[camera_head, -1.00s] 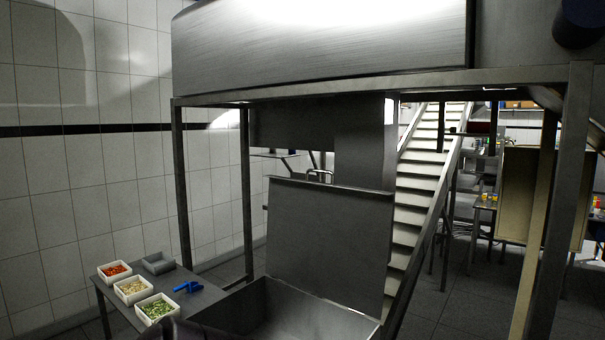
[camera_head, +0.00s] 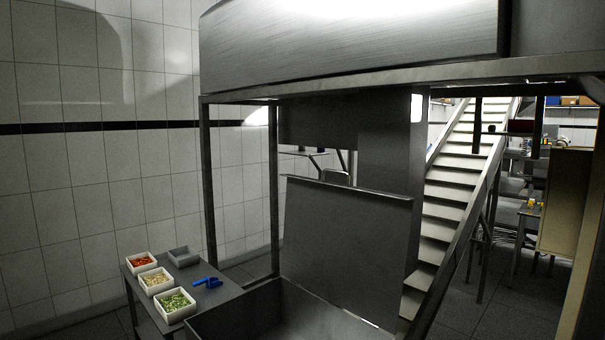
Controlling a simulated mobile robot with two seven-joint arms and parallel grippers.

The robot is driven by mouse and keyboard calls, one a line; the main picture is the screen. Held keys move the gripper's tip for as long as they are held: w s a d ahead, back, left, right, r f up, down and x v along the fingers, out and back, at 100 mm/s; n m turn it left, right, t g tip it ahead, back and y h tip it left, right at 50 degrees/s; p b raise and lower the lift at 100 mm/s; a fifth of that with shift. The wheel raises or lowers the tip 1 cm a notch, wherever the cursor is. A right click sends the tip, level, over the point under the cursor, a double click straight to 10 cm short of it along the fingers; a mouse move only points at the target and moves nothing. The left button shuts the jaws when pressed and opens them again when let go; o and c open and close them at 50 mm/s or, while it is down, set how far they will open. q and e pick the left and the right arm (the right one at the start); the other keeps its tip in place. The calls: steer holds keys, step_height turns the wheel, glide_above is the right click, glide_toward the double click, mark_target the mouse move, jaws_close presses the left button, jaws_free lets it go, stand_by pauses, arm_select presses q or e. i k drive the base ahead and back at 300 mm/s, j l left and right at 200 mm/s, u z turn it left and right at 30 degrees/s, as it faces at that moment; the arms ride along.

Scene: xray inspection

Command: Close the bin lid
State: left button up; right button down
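The grey metal bin (camera_head: 243,318) stands at the bottom centre of the head view, with its front cut off by the lower edge. Its flat grey lid (camera_head: 345,245) stands upright, leaning slightly back, at the far side of the bin. The bin is open and the part of its inside that shows looks empty. Neither of my grippers shows in the view.
A small table (camera_head: 222,293) left of the bin holds several small trays, including one of green pieces (camera_head: 175,304), and a blue tool (camera_head: 207,282). A metal frame post (camera_head: 273,190) stands behind. Stairs (camera_head: 455,190) rise at the right.

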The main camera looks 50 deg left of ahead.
mark_target(348, 245)
steer(key=i+u, duration=0.1)
steer(key=u, duration=0.3)
steer(key=i+l+u, duration=0.1)
steer(key=u, duration=0.35)
steer(key=i+l+u, duration=0.1)
steer(key=u, duration=0.3)
steer(key=i+l+u, duration=0.1)
steer(key=u, duration=0.25)
steer(key=i+l+u, duration=0.1)
steer(key=l+u, duration=0.55)
steer(key=i+j, duration=0.05)
steer(key=j, duration=0.05)
